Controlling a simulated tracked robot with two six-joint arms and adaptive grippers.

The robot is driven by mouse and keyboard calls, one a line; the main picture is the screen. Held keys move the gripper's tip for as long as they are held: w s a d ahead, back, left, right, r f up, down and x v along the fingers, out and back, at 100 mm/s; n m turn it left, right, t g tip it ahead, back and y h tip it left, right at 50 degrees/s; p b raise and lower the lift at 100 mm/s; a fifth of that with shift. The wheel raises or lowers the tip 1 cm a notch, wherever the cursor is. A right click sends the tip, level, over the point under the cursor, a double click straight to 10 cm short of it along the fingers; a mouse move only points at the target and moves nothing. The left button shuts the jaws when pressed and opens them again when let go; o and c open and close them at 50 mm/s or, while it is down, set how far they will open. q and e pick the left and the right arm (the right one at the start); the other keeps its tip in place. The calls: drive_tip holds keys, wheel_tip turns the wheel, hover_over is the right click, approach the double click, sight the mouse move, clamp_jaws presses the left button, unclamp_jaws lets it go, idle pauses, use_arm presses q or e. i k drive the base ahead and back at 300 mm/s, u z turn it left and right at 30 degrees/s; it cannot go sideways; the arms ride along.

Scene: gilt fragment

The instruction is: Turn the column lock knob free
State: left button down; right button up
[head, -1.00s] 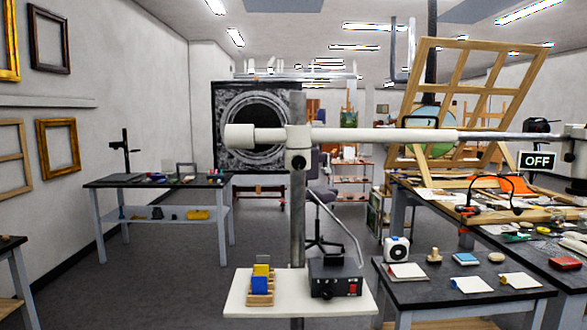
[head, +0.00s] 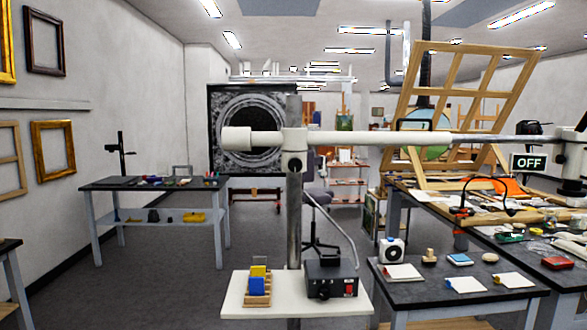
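A grey metal column (head: 294,218) stands upright behind a white shelf, left of the picture's middle. A white clamp block (head: 294,141) sits around its upper part and carries a long horizontal boom (head: 365,138). A small round black knob (head: 295,165) is on the front of the clamp, just below the boom. From here I cannot tell whether the knob is tight or loose. Neither of my grippers is in view, and nothing touches the knob.
The white shelf (head: 236,304) holds a black box (head: 331,277) and a rack of coloured blocks (head: 258,286). A slanted rod rises beside the column. A dark table (head: 400,292) stands at right, and a wooden lattice frame (head: 462,75) behind. Floor at left is open.

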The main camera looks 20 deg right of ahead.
sight(295, 164)
drive_tip(key=u, duration=0.05)
drive_tip(key=i, duration=1)
drive_tip(key=z, duration=0.05)
